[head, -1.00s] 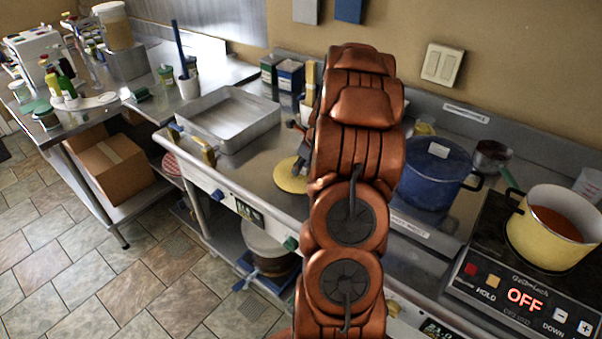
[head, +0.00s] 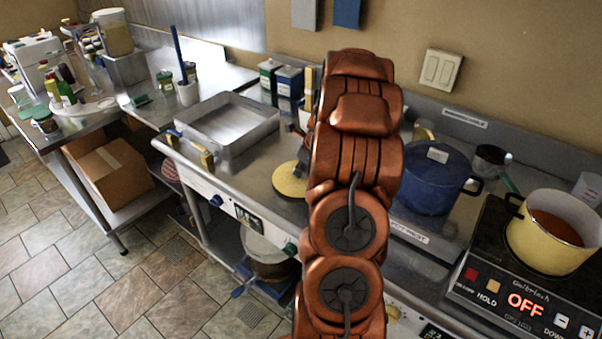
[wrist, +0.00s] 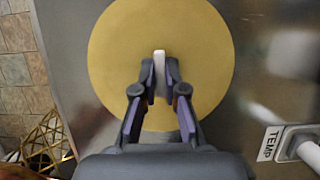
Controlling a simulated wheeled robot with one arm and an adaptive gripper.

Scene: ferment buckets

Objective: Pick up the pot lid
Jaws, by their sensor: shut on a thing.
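The pot lid is a flat, round yellow disc (wrist: 205,60) with a narrow white handle (wrist: 159,62) near its middle. In the head view its yellow edge (head: 289,180) shows just left of my arm, over the steel counter, with the rest hidden behind the arm. My gripper (wrist: 160,82) is above the disc in the wrist view, its two dark fingers closed on the white handle from both sides. I cannot tell whether the disc touches the counter. In the head view my gripper is almost wholly hidden behind the arm.
A yellow pot (head: 545,235) of red-orange contents stands on a black hot plate (head: 482,250) reading OFF. A blue lidded pot (head: 432,180) stands right of my arm. An empty steel tray (head: 228,125) lies to the left. The counter's front rail (head: 215,172) has knobs.

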